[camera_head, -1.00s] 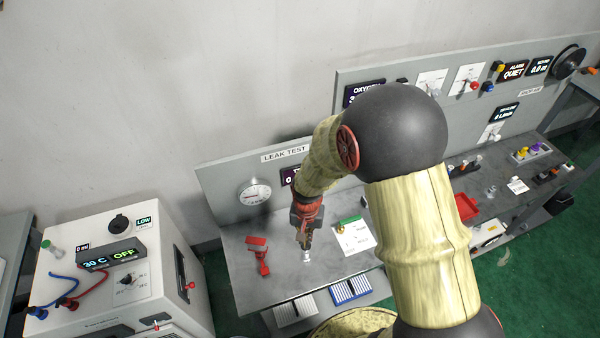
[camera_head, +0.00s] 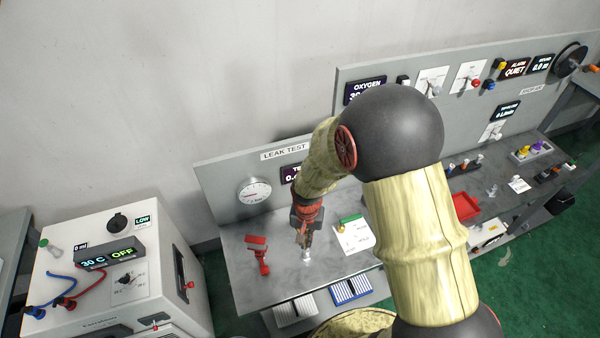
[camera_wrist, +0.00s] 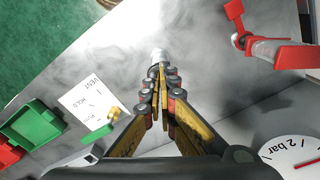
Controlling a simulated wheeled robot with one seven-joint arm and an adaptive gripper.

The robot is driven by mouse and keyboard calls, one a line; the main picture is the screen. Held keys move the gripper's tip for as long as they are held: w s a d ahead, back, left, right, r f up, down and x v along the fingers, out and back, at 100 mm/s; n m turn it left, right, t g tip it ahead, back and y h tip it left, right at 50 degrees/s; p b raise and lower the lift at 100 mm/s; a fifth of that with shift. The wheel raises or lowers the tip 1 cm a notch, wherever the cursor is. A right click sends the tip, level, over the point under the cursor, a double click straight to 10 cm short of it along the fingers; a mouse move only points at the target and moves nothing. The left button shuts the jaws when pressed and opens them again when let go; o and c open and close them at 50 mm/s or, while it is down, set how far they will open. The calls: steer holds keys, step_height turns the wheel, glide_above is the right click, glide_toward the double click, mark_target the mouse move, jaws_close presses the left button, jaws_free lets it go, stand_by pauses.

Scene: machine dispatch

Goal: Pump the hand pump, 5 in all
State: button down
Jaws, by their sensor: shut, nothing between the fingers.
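A red device with a lever-like top, which looks like the hand pump (camera_head: 260,252), stands on the left of the leak test bench. Its red arm and grey barrel show at the upper right of the wrist view (camera_wrist: 275,48). My gripper (camera_head: 304,244) points down to the right of it, clear of the red parts. Its fingers (camera_wrist: 158,72) are shut and empty. A small silver fitting (camera_head: 306,259) is just beyond the fingertips; I cannot tell whether they touch it. It also shows in the wrist view (camera_wrist: 159,54).
A round gauge (camera_head: 253,191) and a dark display (camera_head: 290,174), partly hidden by my arm, are on the back panel. A white card (camera_head: 356,236) with a green part lies right of my gripper. A white machine (camera_head: 120,275) stands left.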

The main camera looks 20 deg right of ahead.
steer(key=shift+f+b, duration=1.1)
steer(key=shift+f, duration=0.55)
steer(key=shift+r, duration=0.2)
steer(key=shift+r+p, duration=1.8)
steer(key=shift+r, duration=0.55)
steer(key=shift+f, duration=0.25)
steer(key=shift+f+b, duration=1.8)
steer(key=shift+f, duration=0.45)
steer(key=shift+r, duration=0.1)
steer(key=shift+r+p, duration=1.75)
steer(key=shift+r, duration=0.65)
